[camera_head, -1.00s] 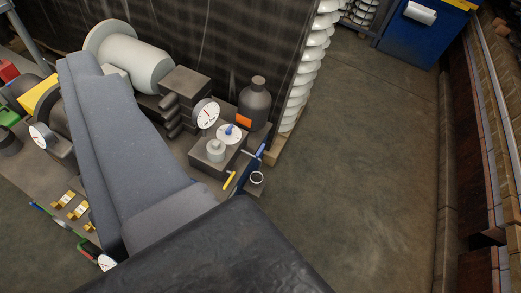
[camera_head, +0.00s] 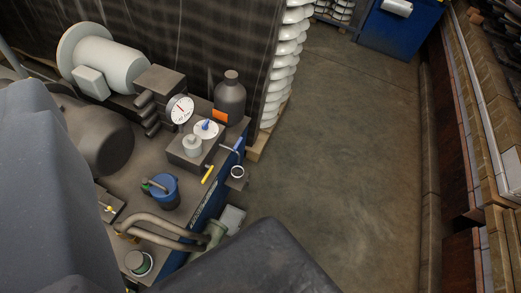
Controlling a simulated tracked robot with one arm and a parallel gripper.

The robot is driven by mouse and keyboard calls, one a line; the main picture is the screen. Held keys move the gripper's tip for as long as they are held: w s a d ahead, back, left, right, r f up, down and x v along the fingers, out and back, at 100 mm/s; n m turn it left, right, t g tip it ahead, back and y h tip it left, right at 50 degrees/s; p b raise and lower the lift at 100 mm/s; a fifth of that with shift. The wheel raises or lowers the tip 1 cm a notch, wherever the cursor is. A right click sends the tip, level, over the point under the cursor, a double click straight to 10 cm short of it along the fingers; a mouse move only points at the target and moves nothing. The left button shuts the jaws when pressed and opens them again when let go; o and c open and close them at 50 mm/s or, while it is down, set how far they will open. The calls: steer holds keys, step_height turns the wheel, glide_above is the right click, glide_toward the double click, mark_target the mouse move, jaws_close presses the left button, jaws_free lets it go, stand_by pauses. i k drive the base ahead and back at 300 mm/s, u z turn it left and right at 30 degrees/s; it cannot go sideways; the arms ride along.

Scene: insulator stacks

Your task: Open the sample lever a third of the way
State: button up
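A small yellow lever (camera_head: 208,174) sticks out at the front of a grey block (camera_head: 190,150) on the machine. No label shows, so I cannot tell for sure which one is the sample lever; the yellow one is beside the ring. My gripper's fingers are not visible. My grey arm covers the left side, and a dark part, probably mine, covers the bottom centre.
A gauge (camera_head: 180,109), a dial with a blue knob (camera_head: 206,129) and a dark bottle (camera_head: 230,97) stand behind the levers. Hoses (camera_head: 165,230) and a blue-capped part (camera_head: 160,190) lie in front. Open floor (camera_head: 340,150) is to the right, up to a brick wall.

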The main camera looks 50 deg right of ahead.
mark_target(237, 144)
steer(key=z, duration=0.4)
steer(key=k, duration=1.1)
steer(key=z, duration=0.75)
steer(key=i, duration=2.1)
steer(key=u, duration=0.95)
steer(key=i, duration=0.3)
steer(key=u, duration=0.15)
